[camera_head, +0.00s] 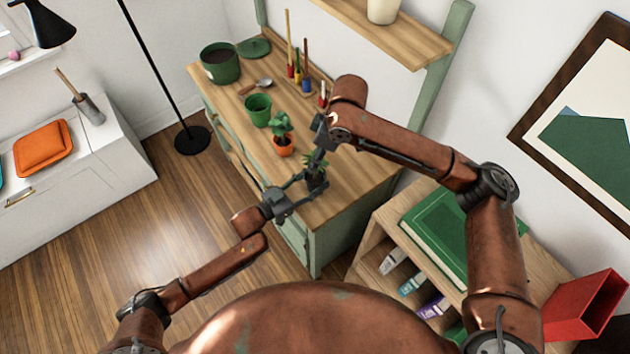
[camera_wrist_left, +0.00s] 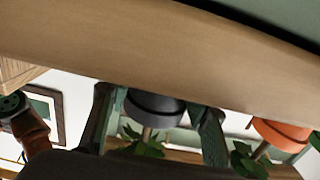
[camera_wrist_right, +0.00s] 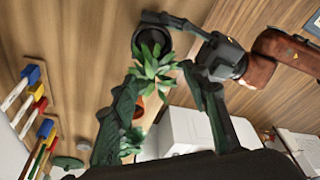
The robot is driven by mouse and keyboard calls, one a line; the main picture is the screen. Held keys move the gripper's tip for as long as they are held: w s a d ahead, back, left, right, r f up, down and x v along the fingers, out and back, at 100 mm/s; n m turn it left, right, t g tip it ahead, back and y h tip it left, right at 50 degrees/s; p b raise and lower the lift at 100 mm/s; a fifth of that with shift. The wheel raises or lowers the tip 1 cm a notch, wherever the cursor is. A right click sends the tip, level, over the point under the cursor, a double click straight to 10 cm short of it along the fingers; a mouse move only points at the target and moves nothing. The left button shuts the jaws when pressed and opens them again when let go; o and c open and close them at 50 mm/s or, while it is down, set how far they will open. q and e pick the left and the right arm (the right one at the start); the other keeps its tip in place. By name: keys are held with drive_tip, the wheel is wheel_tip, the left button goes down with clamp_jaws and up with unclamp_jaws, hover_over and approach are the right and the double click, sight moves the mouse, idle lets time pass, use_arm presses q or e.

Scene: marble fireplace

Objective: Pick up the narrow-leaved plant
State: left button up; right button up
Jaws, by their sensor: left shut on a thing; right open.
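The narrow-leaved plant (camera_head: 315,162) stands in a dark grey pot near the front edge of the wooden worktop. Its pointed green leaves show from above in the right wrist view (camera_wrist_right: 153,66). My left gripper (camera_head: 312,187) is shut on the dark pot (camera_wrist_left: 155,104), one finger on each side. The left wrist picture is upside down, and the pot appears close to the worktop. My right gripper (camera_head: 319,158) is open just above the plant, with its fingers spread around empty space. Its fingers also show in the right wrist view (camera_wrist_right: 160,100).
A broad-leaved plant in an orange pot (camera_head: 283,148) stands close by, left of the plant. An empty green pot (camera_head: 257,111), a trowel (camera_head: 262,84), a large green pot (camera_head: 220,66) and brushes or tools (camera_head: 298,75) lie farther back. A low bookshelf (camera_head: 375,232) stands at right.

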drive_tip(key=x, duration=0.3)
drive_tip(key=shift+w+f, duration=0.1)
drive_tip(key=shift+f, duration=0.05)
drive_tip(key=shift+c, duration=0.6)
clamp_jaws()
